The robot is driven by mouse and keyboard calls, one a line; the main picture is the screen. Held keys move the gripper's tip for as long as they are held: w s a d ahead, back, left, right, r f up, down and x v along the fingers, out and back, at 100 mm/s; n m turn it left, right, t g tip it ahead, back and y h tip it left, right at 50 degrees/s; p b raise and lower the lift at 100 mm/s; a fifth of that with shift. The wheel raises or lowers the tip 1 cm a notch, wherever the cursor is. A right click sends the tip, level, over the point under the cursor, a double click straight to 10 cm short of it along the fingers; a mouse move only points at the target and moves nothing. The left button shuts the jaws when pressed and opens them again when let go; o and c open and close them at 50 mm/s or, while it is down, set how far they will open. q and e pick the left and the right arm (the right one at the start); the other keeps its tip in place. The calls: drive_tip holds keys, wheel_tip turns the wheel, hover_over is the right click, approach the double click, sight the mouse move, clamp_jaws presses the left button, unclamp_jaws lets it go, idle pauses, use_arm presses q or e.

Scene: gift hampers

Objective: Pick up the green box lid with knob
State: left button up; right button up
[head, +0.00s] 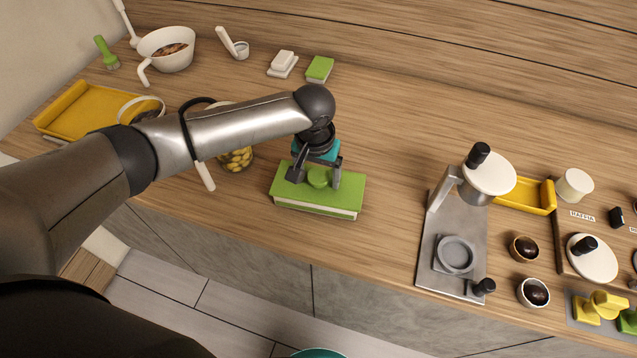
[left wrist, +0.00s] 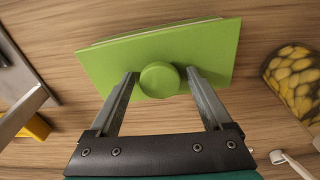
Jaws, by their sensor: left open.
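The green box lid (head: 344,196) lies flat on a white box near the front edge of the counter in the head view. Its round green knob (head: 318,178) stands up from the middle of the lid. The lid (left wrist: 205,45) and knob (left wrist: 160,80) also show in the left wrist view. My left gripper (head: 315,180) is over the lid with its jaws open. In the left wrist view its fingers (left wrist: 160,76) are on either side of the knob, with a gap visible to each side. My right gripper is not in view.
A jar of yellow pieces (head: 236,160) stands left of the lid, partly behind my arm. A metal press stand (head: 452,270) is to the right. A white sponge holder (head: 283,64) and a green-topped block (head: 319,69) lie behind. The counter between lid and press is clear.

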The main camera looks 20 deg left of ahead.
use_arm(q)
drive_tip(key=c, duration=1.3)
drive_tip(key=shift+r, duration=0.1)
